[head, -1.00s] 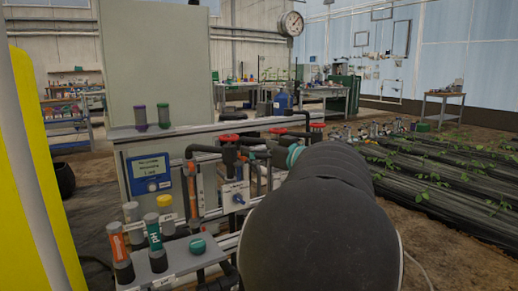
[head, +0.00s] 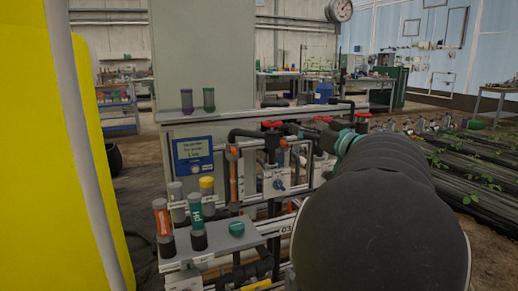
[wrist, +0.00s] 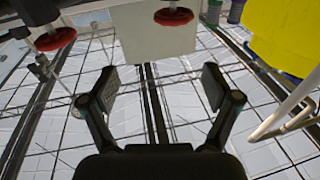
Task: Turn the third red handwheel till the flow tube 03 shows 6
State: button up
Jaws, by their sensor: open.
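In the head view, red handwheels stand on the dark pipes of the skid: one at left (head: 272,124), one in the middle (head: 323,119) and one at right (head: 362,115). The right one is just above my wrist. My gripper (wrist: 160,85) is open and empty in the wrist view, its two fingers wide apart. Two red handwheels, one at left (wrist: 55,39) and one near the top (wrist: 174,16), lie beyond the fingers, apart from them. A "03" label (head: 286,229) shows beside my arm; the reading of flow tube 03 cannot be made out.
A blue-framed display (head: 194,154) is on the skid's left. Several capped bottles, one marked pH (head: 196,208), stand in front. A yellow body (head: 110,150) fills the left edge. Planted rows (head: 465,170) lie at right. My arm covers the lower right.

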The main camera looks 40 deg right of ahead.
jog(key=s+d+r+m+g+h, duration=0.2)
jog(key=s+d+m+h, duration=0.2)
jog(key=d+m+h, duration=0.35)
jog(key=s+d+r+m+g+h, duration=0.1)
jog(key=s+d+r+m+h, duration=0.2)
jog(key=d+m+h, duration=0.4)
jog(key=s+d+f+m+g+h+b, duration=0.15)
jog(key=s+d+f+m+g, duration=0.25)
jog(key=s+m+g, duration=0.45)
jog(key=m+t+y, duration=1)
jog(key=m+y, duration=0.2)
jog(key=y, duration=0.5)
send_near(273, 126)
jog(key=w, duration=0.4)
jog(key=w+d, duration=0.1)
jog(key=w, duration=0.3)
jog(key=w+f, duration=0.1)
jog(key=w, duration=0.3)
jog(key=shift+w+d, duration=0.15)
jog(key=shift+d, duration=0.25)
